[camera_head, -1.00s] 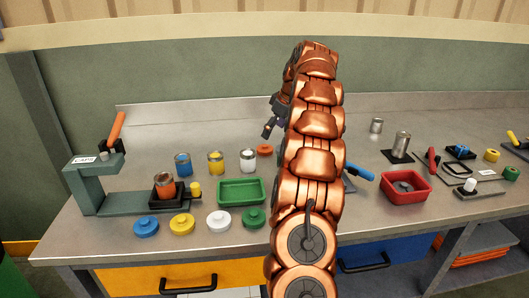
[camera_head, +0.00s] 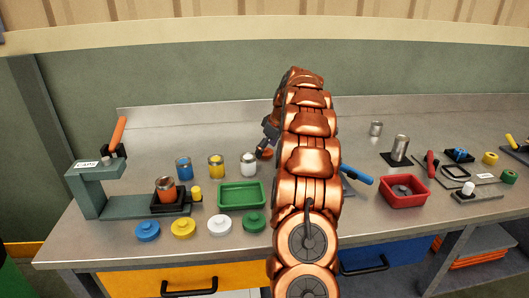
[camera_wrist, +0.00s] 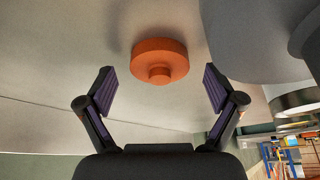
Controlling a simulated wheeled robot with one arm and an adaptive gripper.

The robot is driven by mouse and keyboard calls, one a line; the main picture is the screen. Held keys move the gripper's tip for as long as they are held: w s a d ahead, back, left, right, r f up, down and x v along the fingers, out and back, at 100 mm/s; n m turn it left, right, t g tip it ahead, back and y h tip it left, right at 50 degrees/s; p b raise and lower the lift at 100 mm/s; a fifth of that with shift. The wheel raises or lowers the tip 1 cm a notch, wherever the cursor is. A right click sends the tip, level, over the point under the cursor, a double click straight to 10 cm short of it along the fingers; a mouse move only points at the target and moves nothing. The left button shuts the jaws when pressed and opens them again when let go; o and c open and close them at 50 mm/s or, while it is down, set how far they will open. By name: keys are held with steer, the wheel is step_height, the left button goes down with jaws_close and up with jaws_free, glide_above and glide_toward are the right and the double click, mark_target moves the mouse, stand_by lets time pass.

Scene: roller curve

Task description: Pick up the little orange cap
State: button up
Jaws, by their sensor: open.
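The little orange cap (camera_wrist: 160,60) is a round disc with a small knob. In the wrist view it lies on the grey bench top, ahead of and between my open fingers, apart from both. My gripper (camera_wrist: 160,92) is open and empty. In the head view my gripper (camera_head: 264,150) is low over the bench behind the white can, mostly hidden by my arm. The orange cap (camera_head: 268,153) shows there only in part, right by the fingers.
A white can (camera_head: 248,164) stands just left of the cap, with yellow (camera_head: 216,167) and blue (camera_head: 184,168) cans further left. A green tray (camera_head: 241,208) lies in front. Coloured caps line the front edge. A red bin (camera_head: 404,204) is to the right.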

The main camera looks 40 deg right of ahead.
steer(key=c, duration=0.9)
steer(key=shift+o, duration=0.2)
steer(key=shift+r, duration=0.1)
